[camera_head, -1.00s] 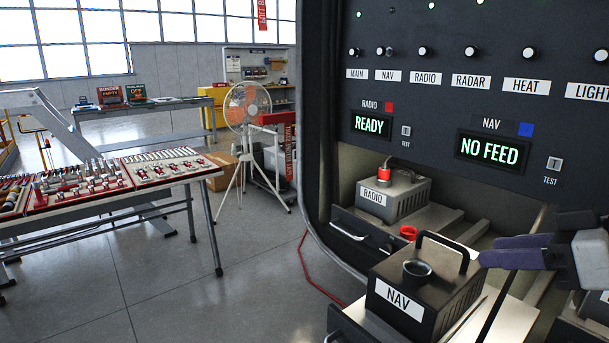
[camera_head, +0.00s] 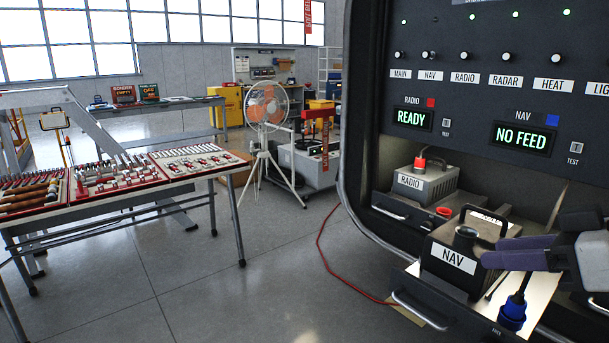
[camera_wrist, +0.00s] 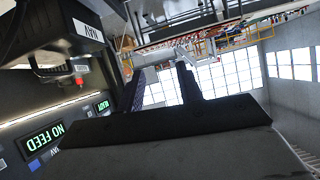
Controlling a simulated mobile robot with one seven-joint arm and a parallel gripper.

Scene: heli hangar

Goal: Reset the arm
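My gripper (camera_head: 482,252) is at the right of the head view, pointing left beside the black NAV box (camera_head: 452,258). In the wrist view (camera_wrist: 160,82) its two dark fingers stand apart with only background between them, so it is open and empty. The NAV box also shows in the wrist view (camera_wrist: 88,32), at upper left. It has a carrying handle and a round socket on top and sits on a pulled-out drawer. A blue plug (camera_head: 512,312) on a dark cable is below my gripper, close to the box's right side.
The panel shows READY for RADIO (camera_head: 411,118) and NO FEED for NAV (camera_head: 521,137). The RADIO box (camera_head: 425,183) with a red plug stands behind. A tool table (camera_head: 130,185) and a fan (camera_head: 267,105) are at left.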

